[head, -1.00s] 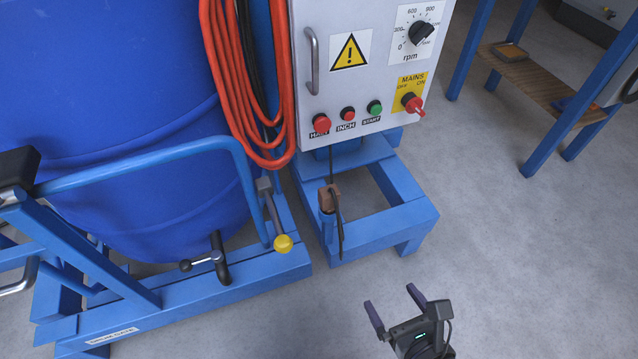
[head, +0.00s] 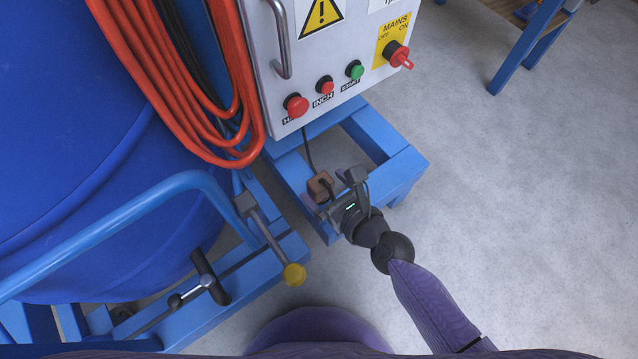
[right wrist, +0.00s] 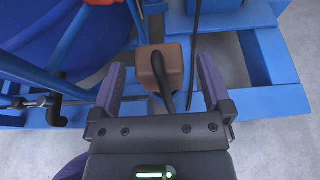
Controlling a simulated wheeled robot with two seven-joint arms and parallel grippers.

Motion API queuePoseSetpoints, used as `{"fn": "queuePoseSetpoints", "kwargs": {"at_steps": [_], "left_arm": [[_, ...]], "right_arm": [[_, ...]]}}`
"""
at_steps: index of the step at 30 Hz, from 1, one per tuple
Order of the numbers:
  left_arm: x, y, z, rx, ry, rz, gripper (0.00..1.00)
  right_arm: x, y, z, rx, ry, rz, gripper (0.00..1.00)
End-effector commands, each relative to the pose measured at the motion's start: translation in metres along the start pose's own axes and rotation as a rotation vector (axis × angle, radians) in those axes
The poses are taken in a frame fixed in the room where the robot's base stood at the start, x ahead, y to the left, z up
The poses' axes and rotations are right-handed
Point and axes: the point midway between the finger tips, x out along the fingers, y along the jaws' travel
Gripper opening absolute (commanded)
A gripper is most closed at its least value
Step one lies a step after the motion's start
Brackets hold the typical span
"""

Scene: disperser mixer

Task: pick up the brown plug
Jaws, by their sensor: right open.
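The brown plug (head: 320,184) sits at the blue frame below the control cabinet, with a dark cable attached. My right gripper (head: 328,190) is at the plug, open. In the right wrist view its two fingers (right wrist: 161,80) stand on either side of the plug, with a gap visible on each side. What holds the plug from below is mostly hidden by the gripper and plug. My left gripper is not in view.
A grey control cabinet (head: 335,60) stands just above the plug. Orange hose (head: 190,110) hangs to its left beside a blue drum (head: 60,150). A lever with a yellow knob (head: 294,275) is to the lower left.

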Motion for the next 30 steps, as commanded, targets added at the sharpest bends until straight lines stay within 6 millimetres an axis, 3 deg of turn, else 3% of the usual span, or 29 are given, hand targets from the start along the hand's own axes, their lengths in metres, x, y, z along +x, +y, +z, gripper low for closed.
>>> {"fn": "queuePoseSetpoints", "kwargs": {"at_steps": [4, 11, 24, 25, 30], "left_arm": [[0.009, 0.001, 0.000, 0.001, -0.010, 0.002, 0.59], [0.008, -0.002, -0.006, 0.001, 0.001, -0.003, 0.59], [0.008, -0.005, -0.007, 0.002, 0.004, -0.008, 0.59], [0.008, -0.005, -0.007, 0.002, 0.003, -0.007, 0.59], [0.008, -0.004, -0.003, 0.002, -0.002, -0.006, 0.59]], "right_arm": [[0.021, 0.000, -0.003, 0.001, 0.002, 0.001, 1.00], [0.022, 0.000, -0.001, 0.000, 0.001, 0.001, 0.98], [0.022, 0.000, -0.001, 0.000, 0.001, 0.001, 0.05], [0.022, 0.000, -0.001, 0.000, 0.001, 0.001, 0.00], [0.022, 0.000, -0.001, 0.000, 0.000, 0.001, 0.00]]}}
